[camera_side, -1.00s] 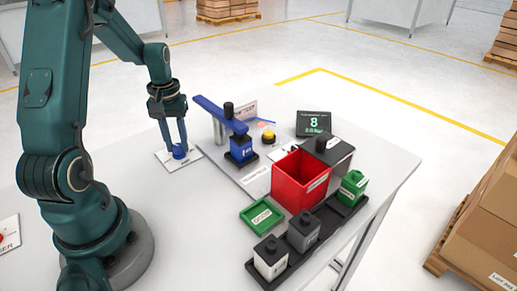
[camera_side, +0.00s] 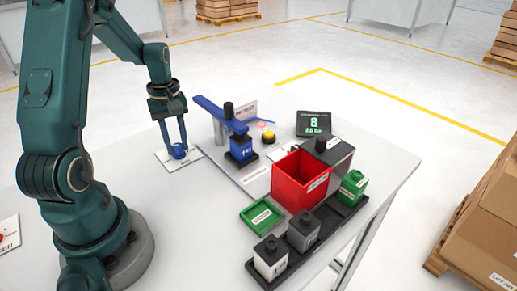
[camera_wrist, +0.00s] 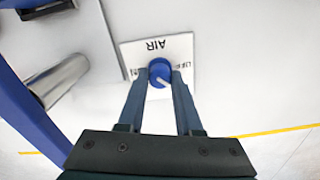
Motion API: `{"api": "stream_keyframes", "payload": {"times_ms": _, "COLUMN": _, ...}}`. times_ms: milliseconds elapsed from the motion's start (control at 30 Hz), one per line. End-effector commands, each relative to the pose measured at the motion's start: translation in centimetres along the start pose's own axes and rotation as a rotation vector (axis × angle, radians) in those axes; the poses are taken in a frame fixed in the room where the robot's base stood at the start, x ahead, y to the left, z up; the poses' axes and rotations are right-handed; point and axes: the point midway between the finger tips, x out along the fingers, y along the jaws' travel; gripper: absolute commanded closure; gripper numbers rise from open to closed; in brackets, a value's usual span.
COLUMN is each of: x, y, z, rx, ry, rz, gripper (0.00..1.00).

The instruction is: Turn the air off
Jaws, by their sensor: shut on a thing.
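The air valve is a blue round knob (camera_side: 179,151) on a white plate (camera_side: 166,161) on the table, at the left of the blue press. In the wrist view the knob (camera_wrist: 160,72) has a pale pointer line slanting toward the lower right, and its plate (camera_wrist: 184,46) reads "AIR"; the smaller side labels are partly hidden by my fingers. My gripper (camera_side: 176,148) points down at the knob, its fingers on either side. In the wrist view my gripper (camera_wrist: 159,78) is shut on the knob.
A blue press (camera_side: 240,148) with a long arm stands to the right. Beyond it are a yellow button (camera_side: 268,137) and a display (camera_side: 314,123) showing 8. A red bin (camera_side: 299,180), a green tray (camera_side: 262,216) and a dark rack with several blocks lie nearer.

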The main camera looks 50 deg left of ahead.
Motion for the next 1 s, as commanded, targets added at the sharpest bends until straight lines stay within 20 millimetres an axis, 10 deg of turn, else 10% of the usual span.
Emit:
{"api": "stream_keyframes", "payload": {"times_ms": 233, "x": 0.0, "y": 0.0, "z": 0.1, "rx": -0.003, "ry": -0.004, "rz": -0.001, "gripper": 1.00}}
{"api": "stream_keyframes", "payload": {"times_ms": 267, "x": 0.0, "y": 0.0, "z": 0.1, "rx": -0.002, "ry": -0.004, "rz": -0.001, "gripper": 0.55}}
{"api": "stream_keyframes", "payload": {"times_ms": 333, "x": 0.0, "y": 0.0, "z": 0.1, "rx": -0.002, "ry": -0.004, "rz": -0.001, "gripper": 0.36}}
{"api": "stream_keyframes", "payload": {"times_ms": 1000, "x": -4.4, "y": 0.1, "z": -0.1, "rx": -0.001, "ry": 0.002, "rz": 0.002, "gripper": 0.36}}
